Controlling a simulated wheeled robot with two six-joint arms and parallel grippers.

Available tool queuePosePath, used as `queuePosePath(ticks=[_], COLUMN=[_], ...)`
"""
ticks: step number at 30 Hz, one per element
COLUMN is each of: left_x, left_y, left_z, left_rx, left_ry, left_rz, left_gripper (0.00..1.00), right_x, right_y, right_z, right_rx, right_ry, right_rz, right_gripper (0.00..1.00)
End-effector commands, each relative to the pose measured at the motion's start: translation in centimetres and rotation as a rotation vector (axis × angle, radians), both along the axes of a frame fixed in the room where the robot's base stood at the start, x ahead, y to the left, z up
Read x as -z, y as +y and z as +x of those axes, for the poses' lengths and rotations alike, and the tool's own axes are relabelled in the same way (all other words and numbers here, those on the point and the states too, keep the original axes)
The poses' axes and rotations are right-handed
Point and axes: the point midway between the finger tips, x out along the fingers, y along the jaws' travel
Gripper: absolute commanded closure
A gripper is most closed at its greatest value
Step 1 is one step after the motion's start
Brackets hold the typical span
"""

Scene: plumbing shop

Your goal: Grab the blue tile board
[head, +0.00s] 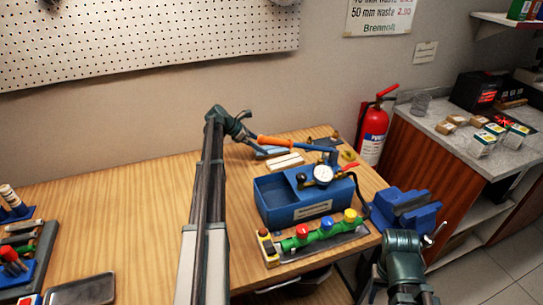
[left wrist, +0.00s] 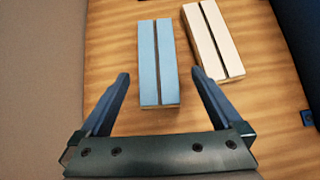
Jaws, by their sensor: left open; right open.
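The blue tile board (left wrist: 157,62) lies flat on the wooden table, with a dark groove down its length. In the head view the blue tile board (head: 271,151) shows small at the back of the table, partly behind an orange lever. My left gripper (head: 249,138) is over the back of the table near it. In the left wrist view the left gripper (left wrist: 160,76) is open, its fingers apart on either side of the near end of the blue board, holding nothing. My right gripper (head: 436,236) is open and empty at the lower right, near a blue vise.
A white board (left wrist: 213,38) lies close right of the blue one. A blue pump box (head: 307,198) with gauge and orange lever (head: 274,142) stands in front. A valve manifold (head: 322,236), blue vise (head: 405,208) and dark tray (head: 80,290) are nearer. The table's left middle is clear.

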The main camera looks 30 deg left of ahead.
Motion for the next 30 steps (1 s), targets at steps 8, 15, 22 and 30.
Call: queuePosePath(ticks=[8, 15, 22, 30], left_x=[1.4, 3.3, 3.0, 3.0], left_y=[-1.1, -2.6, -2.6, -2.6], left_z=[1.6, 3.3, 3.3, 3.3], left_rx=[0.001, 0.001, -0.001, -0.001], left_ry=[0.0, 0.0, 0.0, 0.0], left_rz=[0.0, 0.001, 0.001, 0.001], left_gripper=[0.0, 0.0, 0.02, 0.5], right_x=[1.4, 3.3, 3.0, 3.0], right_y=[0.0, 0.0, 0.0, 0.0], right_z=[0.0, 0.0, 0.0, 0.0], right_rx=[0.0, 0.0, 0.0, 0.0], right_ry=[0.0, 0.0, 0.0, 0.0], right_rz=[0.0, 0.0, 0.0, 0.0], right_gripper=[0.5, 0.5, 0.5, 0.5])
